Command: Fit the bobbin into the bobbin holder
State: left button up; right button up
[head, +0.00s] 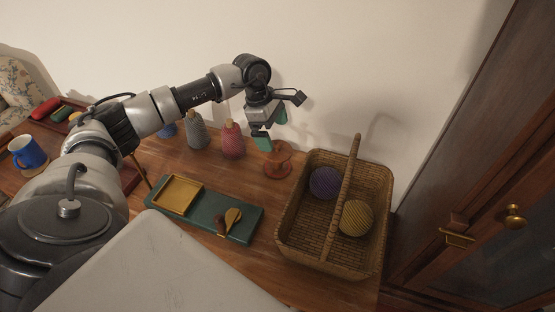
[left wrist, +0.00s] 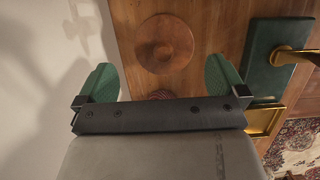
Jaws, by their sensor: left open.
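The bobbin, a reddish-brown wooden spool with round flanges (head: 277,162), stands upright on the table near the wall. It also shows in the left wrist view (left wrist: 164,43) as a round disc seen from above. My left gripper (head: 271,130) is above the bobbin, with its green fingertips apart and nothing between them. The likely bobbin holder is a green board (head: 238,229) in front of it, with a yellow square tray (head: 178,195) and a gold upright piece (head: 233,216) on it. The board also shows at the right of the left wrist view (left wrist: 262,60). My right gripper is not in view.
A wicker basket (head: 300,258) with a purple ball (head: 324,182) and a yellow ball (head: 356,218) stands right of the bobbin. A dark cabinet (head: 480,160) bounds the right.

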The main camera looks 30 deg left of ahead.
aim_at(278, 142)
pick_arm(q)
jog(key=x, duration=0.6)
jog(key=shift+s+d, duration=0.1)
jog(key=shift+s, duration=0.1)
jog(key=c, duration=0.7)
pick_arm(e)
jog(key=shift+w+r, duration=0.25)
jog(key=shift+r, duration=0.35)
pick_arm(q)
jog(key=shift+r, duration=0.5)
jog(key=r, duration=0.3)
jog(key=shift+s+d+r, duration=0.2)
jog(key=shift+d+r, duration=0.05)
jog(key=shift+r, duration=0.05)
jog(key=s+d+r, duration=0.4)
jog(key=s, duration=0.1)
jog(key=s+d+r+p, duration=0.1)
jog(key=s+d+r, duration=0.1)
jog(key=s+d, duration=0.1)
jog(key=shift+s+d+r, duration=0.1)
jog(key=shift+s+r, duration=0.1)
jog(key=shift+s, duration=0.05)
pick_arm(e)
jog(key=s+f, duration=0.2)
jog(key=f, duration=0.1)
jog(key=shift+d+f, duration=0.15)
